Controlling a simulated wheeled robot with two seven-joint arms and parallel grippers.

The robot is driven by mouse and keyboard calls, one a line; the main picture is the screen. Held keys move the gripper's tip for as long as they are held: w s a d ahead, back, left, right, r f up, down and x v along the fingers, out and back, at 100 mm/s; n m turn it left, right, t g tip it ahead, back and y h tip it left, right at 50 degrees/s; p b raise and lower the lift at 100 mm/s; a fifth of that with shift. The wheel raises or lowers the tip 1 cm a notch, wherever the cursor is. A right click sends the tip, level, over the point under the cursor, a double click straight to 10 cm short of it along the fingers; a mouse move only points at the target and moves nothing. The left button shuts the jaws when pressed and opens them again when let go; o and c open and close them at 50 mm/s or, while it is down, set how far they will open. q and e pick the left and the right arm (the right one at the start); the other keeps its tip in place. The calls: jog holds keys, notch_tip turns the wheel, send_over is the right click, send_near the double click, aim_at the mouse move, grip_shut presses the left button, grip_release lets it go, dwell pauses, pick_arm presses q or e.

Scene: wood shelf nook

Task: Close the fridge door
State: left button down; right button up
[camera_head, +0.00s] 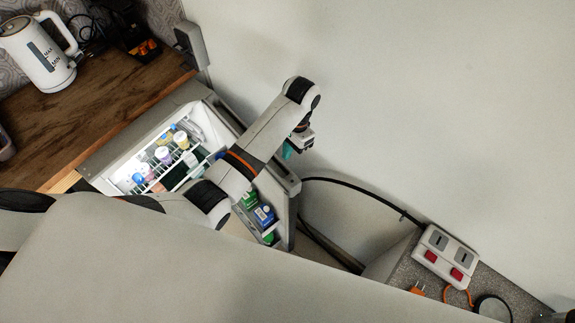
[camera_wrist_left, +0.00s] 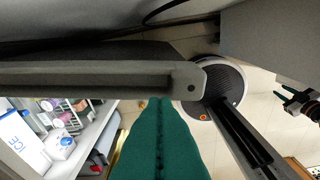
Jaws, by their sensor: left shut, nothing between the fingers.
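The small fridge (camera_head: 112,158) is open, its lit shelves holding bottles and jars. Its door (camera_head: 292,212) stands swung out at the right, with cartons in its inner racks. In the left wrist view the door's grey top edge (camera_wrist_left: 110,80) crosses the picture. My left arm reaches over the fridge and door. My left gripper (camera_head: 288,151) is shut and empty on the wall side of the door, its green fingers (camera_wrist_left: 160,102) close to the door's edge; contact cannot be told. My right gripper (camera_wrist_left: 281,98) shows at the right of the left wrist view, its fingers apart.
A wooden counter (camera_head: 105,110) with a white kettle (camera_head: 45,58) lies left of the fridge. The pale wall (camera_head: 400,110) is behind my gripper. A black cable (camera_head: 365,192) runs from behind the door to a grey ledge with a power strip (camera_head: 445,252).

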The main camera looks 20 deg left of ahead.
pick_arm(q)
jog(key=w, duration=0.1)
jog(key=p, duration=0.1)
send_near(282, 175)
jog(key=x, duration=0.2)
jog(key=s+x, duration=0.1)
jog(key=x, duration=0.2)
jog(key=shift+a+f, duration=0.1)
jog(key=shift+f, duration=0.05)
jog(key=shift+a+f, duration=0.1)
